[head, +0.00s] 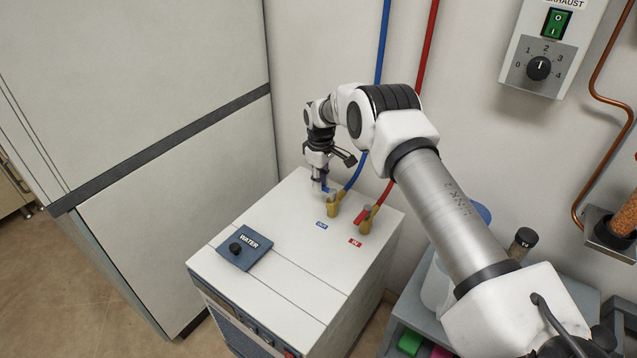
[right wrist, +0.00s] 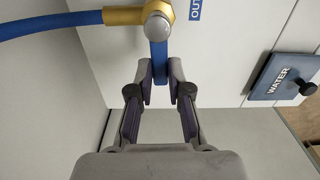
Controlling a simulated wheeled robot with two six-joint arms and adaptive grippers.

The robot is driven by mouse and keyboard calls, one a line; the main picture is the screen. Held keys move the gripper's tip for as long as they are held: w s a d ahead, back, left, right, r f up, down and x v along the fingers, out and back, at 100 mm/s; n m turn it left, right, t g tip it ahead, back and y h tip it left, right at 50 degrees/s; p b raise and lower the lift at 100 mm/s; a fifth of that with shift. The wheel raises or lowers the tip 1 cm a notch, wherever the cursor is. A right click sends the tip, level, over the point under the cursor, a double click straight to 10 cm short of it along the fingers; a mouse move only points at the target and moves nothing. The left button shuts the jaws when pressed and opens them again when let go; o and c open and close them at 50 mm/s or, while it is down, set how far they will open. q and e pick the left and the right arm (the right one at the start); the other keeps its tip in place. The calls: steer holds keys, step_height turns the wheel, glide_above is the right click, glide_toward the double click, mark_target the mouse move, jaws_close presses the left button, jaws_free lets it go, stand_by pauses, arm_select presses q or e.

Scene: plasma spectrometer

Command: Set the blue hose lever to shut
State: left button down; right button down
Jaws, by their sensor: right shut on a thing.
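The blue hose lever (right wrist: 159,58) is a flat blue handle on a round silver pivot, on the brass valve (right wrist: 125,15) by the OUT label. In the right wrist view it points down from the pivot, roughly at a right angle to the brass fitting with the blue hose (right wrist: 50,22). My right gripper (right wrist: 159,82) is shut on the lever's free end, a finger on each side. In the head view my right gripper (head: 320,184) reaches down to the valve (head: 333,208) and partly hides the lever. My left gripper is not in view.
The red lever (head: 361,216) and its brass valve by the IN label stand close on the right. A WATER panel with a black knob (head: 235,248) is on the white unit's top (head: 285,250). A tall white cabinet (head: 170,180) stands left; the wall is behind.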

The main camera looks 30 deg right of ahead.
stand_by(0.6)
steer(key=c, duration=1.1)
jaws_free()
steer(key=shift+w, duration=0.1)
steer(key=shift+r, duration=0.15)
steer(key=shift+r, duration=0.3)
step_height(320, 180, up, 11)
steer(key=shift+r, duration=0.2)
steer(key=shift+a, duration=0.15)
